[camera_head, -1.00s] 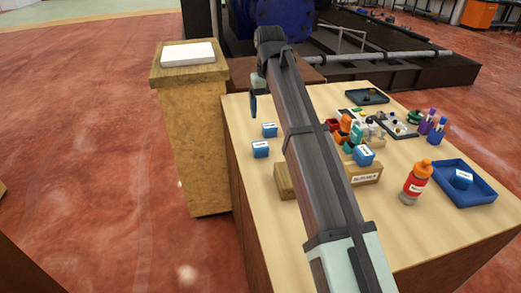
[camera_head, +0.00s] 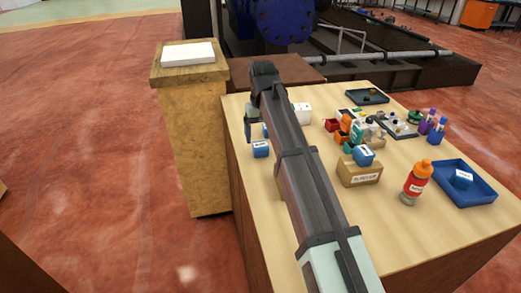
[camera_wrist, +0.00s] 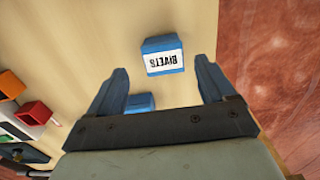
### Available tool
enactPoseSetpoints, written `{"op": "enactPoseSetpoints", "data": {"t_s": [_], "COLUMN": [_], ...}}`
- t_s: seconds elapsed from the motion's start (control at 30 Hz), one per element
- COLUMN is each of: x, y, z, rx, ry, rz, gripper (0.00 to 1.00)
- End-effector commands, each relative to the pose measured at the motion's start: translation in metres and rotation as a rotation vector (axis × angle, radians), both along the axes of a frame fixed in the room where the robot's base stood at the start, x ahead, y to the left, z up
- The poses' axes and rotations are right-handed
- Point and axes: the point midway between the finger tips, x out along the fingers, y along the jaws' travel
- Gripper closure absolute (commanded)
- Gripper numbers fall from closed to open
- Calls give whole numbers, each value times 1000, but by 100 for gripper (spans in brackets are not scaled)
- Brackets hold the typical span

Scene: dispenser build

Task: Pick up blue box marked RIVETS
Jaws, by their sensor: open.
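The blue box marked RIVETS (camera_wrist: 162,55) shows in the wrist view with its white label upside down, just beyond my fingertips. It appears to be the nearer blue box (camera_head: 261,150) at the left edge of the table in the head view. My gripper (camera_wrist: 160,70) is open, and nothing is held between its fingers. In the head view my gripper (camera_head: 249,135) hangs over the table's left edge, behind and slightly left of that box. A second blue box (camera_wrist: 140,102) lies nearer my palm, partly hidden by it; the head view shows only a sliver.
Bare wood surrounds the RIVETS box.

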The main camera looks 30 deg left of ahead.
Motion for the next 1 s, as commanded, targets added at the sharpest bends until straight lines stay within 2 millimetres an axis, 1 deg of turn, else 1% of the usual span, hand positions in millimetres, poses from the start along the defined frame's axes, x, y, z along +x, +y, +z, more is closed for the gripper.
{"op": "enactPoseSetpoints", "data": {"t_s": [0.23,0.37,0.47,0.67,1.0], "x": [-5,-5,-4,-4,-4], "y": [2,2,2,3,3], "z": [-28,-44,-48,-48,-48], "rx": [-1,-1,-1,0,-1], "ry": [1,1,1,0,1], "rz": [1,0,0,0,0], "gripper": [17,17,17,18,51]}}
